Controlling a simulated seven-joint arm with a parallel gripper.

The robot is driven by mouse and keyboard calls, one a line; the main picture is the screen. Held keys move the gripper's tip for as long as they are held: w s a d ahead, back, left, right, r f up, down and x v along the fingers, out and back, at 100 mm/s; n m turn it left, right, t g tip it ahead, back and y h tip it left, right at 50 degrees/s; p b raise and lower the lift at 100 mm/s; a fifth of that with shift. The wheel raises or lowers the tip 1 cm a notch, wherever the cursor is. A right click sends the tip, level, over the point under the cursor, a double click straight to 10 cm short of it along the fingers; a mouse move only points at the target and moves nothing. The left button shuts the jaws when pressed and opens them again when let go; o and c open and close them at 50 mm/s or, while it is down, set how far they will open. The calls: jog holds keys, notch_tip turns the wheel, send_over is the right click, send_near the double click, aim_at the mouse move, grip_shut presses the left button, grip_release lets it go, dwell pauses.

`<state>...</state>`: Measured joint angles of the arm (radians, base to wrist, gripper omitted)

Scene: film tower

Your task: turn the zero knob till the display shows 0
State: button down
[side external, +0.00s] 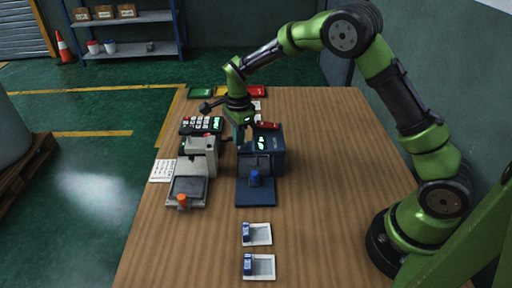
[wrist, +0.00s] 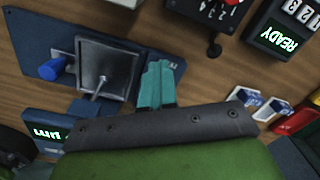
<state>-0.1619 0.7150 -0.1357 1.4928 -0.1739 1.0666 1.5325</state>
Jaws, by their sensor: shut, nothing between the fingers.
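A blue device (side external: 268,150) stands mid-table with a lit green display (side external: 261,143) and a blue knob (side external: 254,178) on its front plate. In the wrist view the blue knob (wrist: 52,69) is at left, beside a square dark plate, and a green display (wrist: 45,130) shows at lower left; I cannot read it surely. A grey device (side external: 200,160) to the left has an orange knob (side external: 183,201). I cannot tell from any label which is the zero knob. My gripper (side external: 241,134), with teal fingers (wrist: 155,84), is shut and empty, by the blue device's rear left, apart from the blue knob.
A black keypad unit (side external: 202,125) is behind the grey device. A READY display (wrist: 281,36) shows in the wrist view. Two white trays (side external: 258,234) (side external: 260,267) with blue items lie in front. Coloured trays (side external: 201,92) line the far edge.

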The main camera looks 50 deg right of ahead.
jog(key=shift+s+a+f+g, duration=0.2)
jog(key=shift+s+f+g, duration=0.1)
jog(key=shift+s+f, duration=0.3)
jog(key=shift+a, duration=0.3)
jog(key=shift+r, duration=0.1)
notch_tip(320, 180, up, 6)
jog(key=shift+w+d, duration=0.15)
jog(key=shift+w, duration=0.1)
